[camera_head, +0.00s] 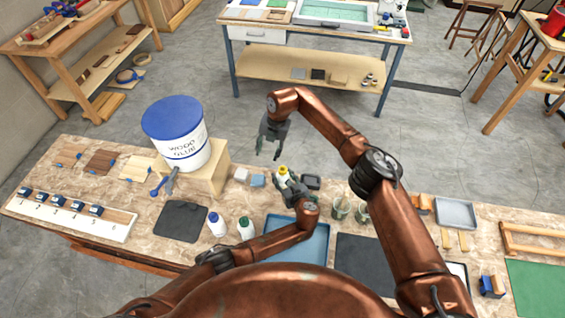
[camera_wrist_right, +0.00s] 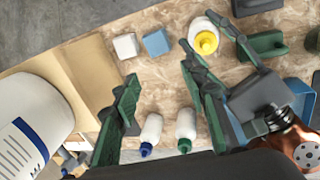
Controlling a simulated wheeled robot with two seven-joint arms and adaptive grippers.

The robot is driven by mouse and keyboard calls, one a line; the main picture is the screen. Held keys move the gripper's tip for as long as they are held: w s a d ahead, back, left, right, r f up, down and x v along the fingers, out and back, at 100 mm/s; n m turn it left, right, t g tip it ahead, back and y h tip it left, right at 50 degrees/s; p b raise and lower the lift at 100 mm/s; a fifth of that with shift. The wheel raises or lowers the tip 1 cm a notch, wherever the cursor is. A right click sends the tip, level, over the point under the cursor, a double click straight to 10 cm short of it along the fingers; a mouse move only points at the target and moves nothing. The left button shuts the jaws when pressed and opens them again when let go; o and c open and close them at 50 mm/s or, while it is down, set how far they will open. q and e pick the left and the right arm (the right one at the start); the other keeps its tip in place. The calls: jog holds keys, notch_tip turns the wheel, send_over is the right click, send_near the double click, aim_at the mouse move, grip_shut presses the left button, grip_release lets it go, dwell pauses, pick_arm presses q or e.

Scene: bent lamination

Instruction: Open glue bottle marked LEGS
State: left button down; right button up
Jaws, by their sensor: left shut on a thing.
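My left gripper (camera_head: 290,186) is shut around a white bottle with a yellow cap (camera_head: 283,172), held near the table's back edge. In the right wrist view the bottle's yellow cap (camera_wrist_right: 206,42) faces the camera between the left gripper's fingers. My right gripper (camera_head: 268,142) is open and empty, a little left of and above the yellow cap. Its two green-padded fingers (camera_wrist_right: 163,108) are wide apart. A blue-capped bottle (camera_head: 216,224) and a green-capped bottle (camera_head: 246,228) stand on the table front-left of the held bottle. No LEGS marking is readable on any bottle.
A large wood glue tub (camera_head: 182,140) stands on a wooden block (camera_head: 208,172) to the left. Small white and blue blocks (camera_head: 257,180) sit beside the left gripper. A blue tray (camera_head: 310,240) lies under the left arm. Green jars (camera_head: 340,208) stand to the right.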

jog(key=w+a+r+m+t+y, duration=0.1)
jog(key=w+a+r+m+y, duration=0.15)
jog(key=a+r, duration=0.4)
jog(key=w+a+r+m+t+y, duration=0.1)
jog(key=a+r+m+t+y, duration=0.1)
jog(key=a+r+y, duration=0.4)
jog(key=w+a+r+m+t+y, duration=0.1)
jog(key=w+a+r+m+y, duration=0.15)
jog(key=a+r, duration=0.35)
jog(key=w+d+r+m+t+y, duration=0.1)
jog(key=w+d+r+m+t, duration=0.1)
jog(key=w+r+m+t, duration=0.55)
jog(key=w+d+r+m+t+h, duration=0.25)
jog(key=w+d+r+m, duration=0.35)
jog(key=m, duration=0.5)
jog(key=w+d+f+m+h, duration=0.3)
jog(key=d+f+m+h, duration=0.3)
jog(key=d+f+m, duration=0.25)
jog(key=m+g+h, duration=0.6)
jog(key=m+g, duration=0.4)
jog(key=g, duration=0.4)
send_over(283, 168)
jog(key=f, duration=2.5)
jog(key=shift+w+f, duration=0.1)
jog(key=shift+w, duration=0.3)
jog(key=shift+s+f, duration=0.1)
jog(key=shift+f, duration=0.2)
notch_tip(283, 168, down, 7)
jog(key=shift+f, duration=0.15)
